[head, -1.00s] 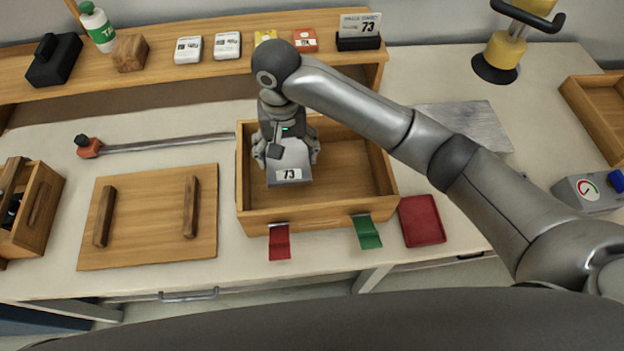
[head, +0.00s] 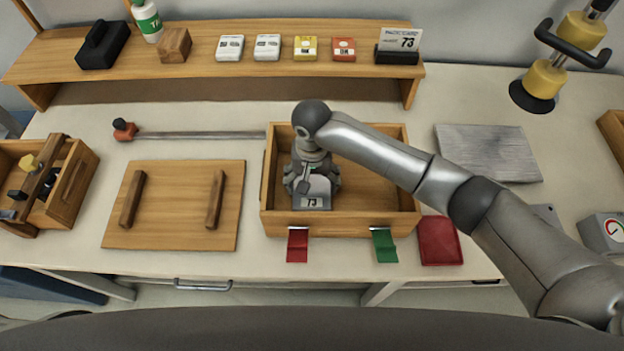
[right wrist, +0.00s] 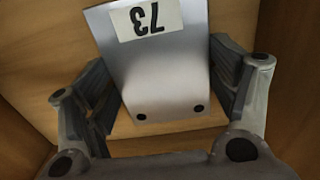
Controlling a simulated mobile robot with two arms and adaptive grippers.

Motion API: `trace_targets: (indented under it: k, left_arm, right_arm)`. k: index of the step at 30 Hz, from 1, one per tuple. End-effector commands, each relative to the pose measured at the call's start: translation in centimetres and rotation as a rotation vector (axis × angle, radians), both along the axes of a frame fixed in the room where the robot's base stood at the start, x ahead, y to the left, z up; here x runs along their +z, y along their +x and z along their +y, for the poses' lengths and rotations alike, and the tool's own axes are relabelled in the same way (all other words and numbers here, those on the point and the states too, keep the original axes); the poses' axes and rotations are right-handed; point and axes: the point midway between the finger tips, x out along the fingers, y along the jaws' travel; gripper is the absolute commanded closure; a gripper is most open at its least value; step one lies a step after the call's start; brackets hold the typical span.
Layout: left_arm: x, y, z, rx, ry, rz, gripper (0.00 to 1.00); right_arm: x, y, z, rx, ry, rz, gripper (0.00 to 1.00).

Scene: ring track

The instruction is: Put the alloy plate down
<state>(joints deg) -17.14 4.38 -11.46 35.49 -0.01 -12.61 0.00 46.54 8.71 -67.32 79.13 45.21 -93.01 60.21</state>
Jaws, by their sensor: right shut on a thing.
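The alloy plate (head: 313,202) is a smooth silver piece with a white label reading 73. It is at the front left part inside the open wooden box (head: 365,222) in the head view. My right gripper (head: 312,182) is shut on the plate, reaching down into the box. In the right wrist view the plate (right wrist: 165,80) sits between the two fingers, with the label upside down and two dark holes near the gripper. The box's wood is behind it. I cannot tell whether the plate touches the floor. My left gripper is not in view.
Red (head: 297,245) and green (head: 384,246) tabs hang at the box's front. A wooden board (head: 172,205) with two handles lies left, a red tray (head: 439,241) right. A grey sheet (head: 487,152) lies further right. The box's right part looks empty.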

Motion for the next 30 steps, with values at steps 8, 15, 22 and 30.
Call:
trace_targets:
  k: [8,15,22,30]
  left_arm:
    - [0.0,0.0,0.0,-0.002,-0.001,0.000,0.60]
    - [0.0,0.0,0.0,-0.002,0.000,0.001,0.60]
    - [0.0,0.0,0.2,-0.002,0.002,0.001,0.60]
    - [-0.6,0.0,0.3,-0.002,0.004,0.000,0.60]
  right_arm:
    - [-0.2,0.0,0.0,0.000,0.001,0.000,0.10]
    - [-0.2,0.0,0.0,0.000,0.000,0.000,0.00]
    - [0.0,0.0,0.0,0.000,0.000,-0.001,0.00]
    - [3.7,0.1,0.1,0.001,0.004,-0.003,0.00]
